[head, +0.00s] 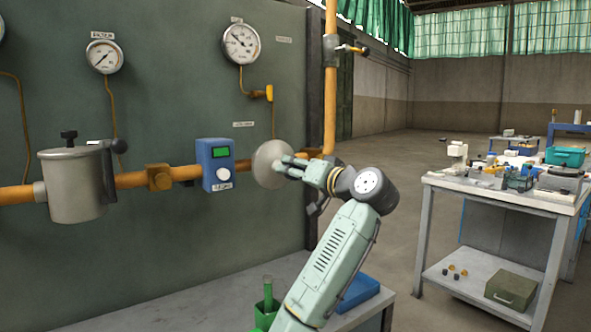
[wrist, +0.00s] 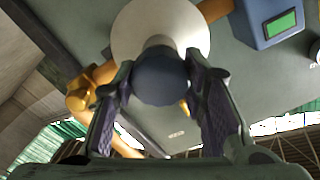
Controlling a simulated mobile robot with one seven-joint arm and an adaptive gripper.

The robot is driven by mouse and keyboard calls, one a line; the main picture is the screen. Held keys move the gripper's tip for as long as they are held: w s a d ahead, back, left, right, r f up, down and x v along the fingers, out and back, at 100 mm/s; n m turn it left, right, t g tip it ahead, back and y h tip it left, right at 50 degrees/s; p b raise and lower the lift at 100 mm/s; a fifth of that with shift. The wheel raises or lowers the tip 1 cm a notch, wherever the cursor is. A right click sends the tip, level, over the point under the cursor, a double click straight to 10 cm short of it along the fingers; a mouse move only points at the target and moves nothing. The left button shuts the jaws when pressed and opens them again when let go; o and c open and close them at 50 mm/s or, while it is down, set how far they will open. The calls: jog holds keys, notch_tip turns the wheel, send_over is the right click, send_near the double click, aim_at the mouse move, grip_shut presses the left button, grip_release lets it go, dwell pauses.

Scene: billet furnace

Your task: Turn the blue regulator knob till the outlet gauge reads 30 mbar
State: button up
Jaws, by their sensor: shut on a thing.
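The blue regulator knob (wrist: 160,80) shows in the wrist view in front of the pale round regulator body (wrist: 185,25). My gripper (wrist: 158,74) is shut on the knob, with a finger on each side of it. In the head view, my gripper (head: 296,166) reaches the regulator body (head: 266,163) on the orange pipe and hides the knob. A round white gauge (head: 241,43) hangs above the regulator, and another gauge (head: 104,55) hangs further left. Their labels and scale figures are too small to read, so I cannot tell which is the outlet gauge.
A blue box with a green display (head: 215,165) sits on the pipe just left of the regulator. A grey canister (head: 75,187) is further left. A small yellow-handled valve (head: 268,92) is above. A cluttered workbench (head: 500,190) stands right, with open floor between.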

jog(key=shift+m+p, duration=0.4)
jog(key=shift+m, duration=1.3)
jog(key=o, duration=1.2)
jog(key=shift+c, duration=0.2)
jog(key=shift+s+d, duration=0.1)
jog(key=shift+d, duration=0.05)
jog(key=v, duration=1.1)
jog(key=shift+s+d, duration=0.2)
jog(key=shift+s, duration=0.1)
